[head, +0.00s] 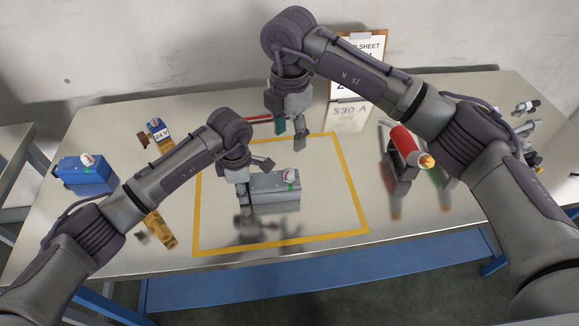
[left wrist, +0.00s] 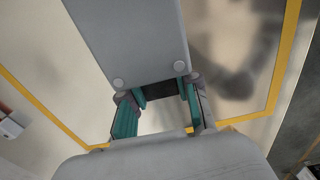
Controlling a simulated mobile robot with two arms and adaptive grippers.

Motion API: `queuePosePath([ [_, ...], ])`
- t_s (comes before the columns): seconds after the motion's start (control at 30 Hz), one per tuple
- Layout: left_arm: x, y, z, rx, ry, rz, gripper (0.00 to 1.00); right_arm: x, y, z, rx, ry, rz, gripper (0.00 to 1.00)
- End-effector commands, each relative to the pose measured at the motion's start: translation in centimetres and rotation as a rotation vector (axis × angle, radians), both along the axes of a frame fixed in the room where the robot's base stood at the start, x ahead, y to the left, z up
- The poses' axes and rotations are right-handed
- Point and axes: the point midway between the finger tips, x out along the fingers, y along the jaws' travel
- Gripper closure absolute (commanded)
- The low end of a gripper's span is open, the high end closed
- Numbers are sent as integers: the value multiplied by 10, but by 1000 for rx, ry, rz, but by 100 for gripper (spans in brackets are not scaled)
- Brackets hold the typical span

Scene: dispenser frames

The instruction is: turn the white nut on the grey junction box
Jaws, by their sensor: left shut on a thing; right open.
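The grey junction box (head: 273,199) lies inside the yellow outline on the table. Its white nut (head: 289,174) shows near the right end of the box's top, with a green patch beside it. My left gripper (head: 254,182) is shut on the left end of the box. In the left wrist view its teal finger pads (left wrist: 163,94) sit at the near end of the grey box (left wrist: 130,40); the nut is not visible there. My right gripper (head: 290,129) is open and empty, behind and above the box, apart from the nut.
A blue box (head: 85,178) with a white top piece stands at the far left. A red-and-black tool (head: 403,142) stands to the right of the yellow outline (head: 355,190). A clipboard (head: 382,65) stands at the back. Small parts lie left of the outline. The outline's front part is clear.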

Motion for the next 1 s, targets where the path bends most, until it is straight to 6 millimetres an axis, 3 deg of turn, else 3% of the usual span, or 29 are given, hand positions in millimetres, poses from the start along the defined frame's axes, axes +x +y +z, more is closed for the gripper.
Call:
queuePosePath([
  [0.6,0,0,0,-1,-1,0,100,-1,0,-105,0,4,-3,47],
  [1.0,0,0,0,-1,-1,0,100,0,0,-117,-1,1,-1,47],
])
